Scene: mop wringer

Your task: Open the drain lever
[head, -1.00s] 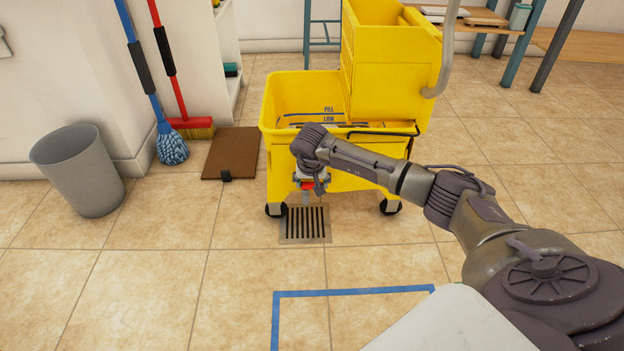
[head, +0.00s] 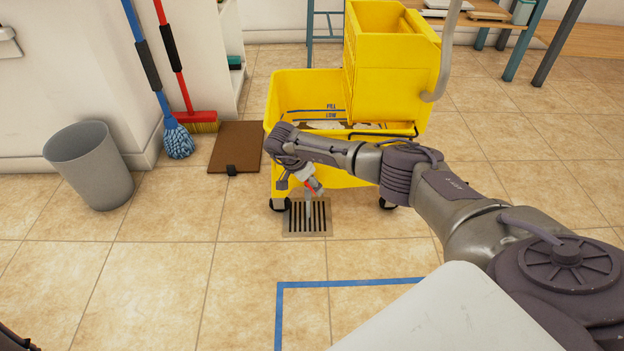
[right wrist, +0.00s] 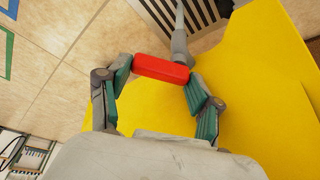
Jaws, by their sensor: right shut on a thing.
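The yellow mop bucket (head: 345,178) stands on its wheels on the tiled floor. At its low front side is the red drain lever (head: 314,184), tilted in the head view. It shows clearly as a red bar in the right wrist view (right wrist: 161,69). My right gripper (head: 304,178) is at the lever, its green-padded fingers (right wrist: 158,77) shut on the bar's two ends. A grey spout (right wrist: 180,38) runs from beside the lever toward the floor drain grate (head: 307,219). I cannot tell whether water flows. My left gripper is not in view.
A grey bin (head: 92,165), a blue mop (head: 178,139), a red broom (head: 201,122) and a brown board (head: 236,147) are at the left. Blue tape (head: 350,284) marks the floor in front. The floor between tape and grate is clear.

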